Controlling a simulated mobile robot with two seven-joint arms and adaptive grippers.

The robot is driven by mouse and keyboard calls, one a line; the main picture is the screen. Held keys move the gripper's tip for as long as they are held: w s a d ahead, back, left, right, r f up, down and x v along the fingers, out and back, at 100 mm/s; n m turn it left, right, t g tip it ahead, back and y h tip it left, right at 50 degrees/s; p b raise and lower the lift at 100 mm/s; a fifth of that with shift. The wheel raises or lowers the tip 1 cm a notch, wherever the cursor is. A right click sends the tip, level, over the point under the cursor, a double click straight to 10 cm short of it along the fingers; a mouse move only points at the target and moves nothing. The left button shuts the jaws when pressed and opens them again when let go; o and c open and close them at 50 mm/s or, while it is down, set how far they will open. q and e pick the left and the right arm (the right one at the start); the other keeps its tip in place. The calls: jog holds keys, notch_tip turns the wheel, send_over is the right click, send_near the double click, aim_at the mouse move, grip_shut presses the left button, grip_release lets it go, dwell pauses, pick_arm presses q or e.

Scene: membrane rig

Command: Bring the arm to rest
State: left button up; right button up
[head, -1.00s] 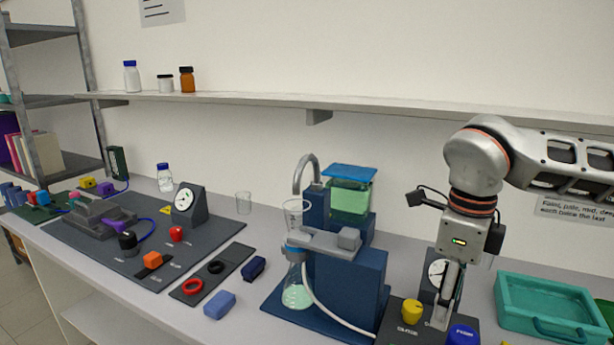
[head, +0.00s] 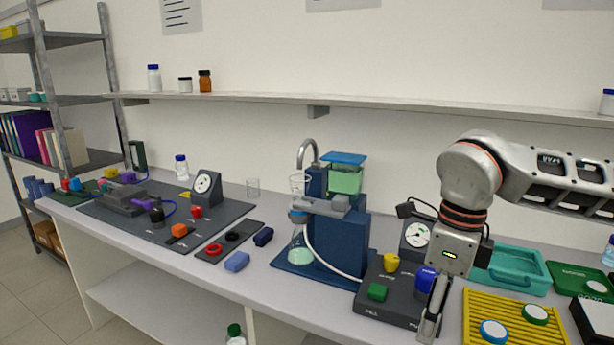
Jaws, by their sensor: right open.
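My left gripper is out of view.
The blue filter stand with its flask (head: 300,257) is left of the control box. Right of the gripper are a yellow ribbed mat (head: 505,318) with two round lids and a teal tray (head: 518,268). A grey rig board (head: 130,222) lies at left.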

jog(key=s+a+f+n+g+y, duration=0.1)
jog(key=s+a+f+g+y, duration=0.2)
jog(key=a, duration=0.6)
jog(key=s+a+f+n+g+y, duration=0.15)
jog(key=s+a+y, duration=0.3)
jog(key=a, duration=0.55)
jog(key=s+a+r+m+y, duration=0.2)
jog(key=a+r+m+y, duration=0.55)
jog(key=a+y, duration=0.35)
jog(key=w+d+f+m+t+y, duration=0.25)
jog(key=w+d+m+t, duration=0.35)
jog(key=w+m+t, duration=0.65)
jog(key=w+d+f+m+t+h, duration=0.2)
jog(key=d+f+m+t+h, duration=0.65)
jog(key=f+m, duration=0.5)
jog(key=s+d+f+m+g+h, duration=0.1)
jog(key=s+d+f+m+h, duration=0.2)
jog(key=f, duration=0.6)
jog(key=s+d+f+m+g+h, duration=0.2)
jog(key=s+d+f+m+h, duration=0.2)
jog(key=s+d+f, duration=0.3)
jog(key=s+d+f+m+g+h, duration=0.2)
jog(key=s+d+f+m+h, duration=0.1)
jog(key=f, duration=0.9)
jog(key=s+d+m, duration=0.1)
jog(key=s+d, duration=0.1)
jog(key=shift+s+m, duration=0.3)
jog(key=shift+h, duration=0.25)
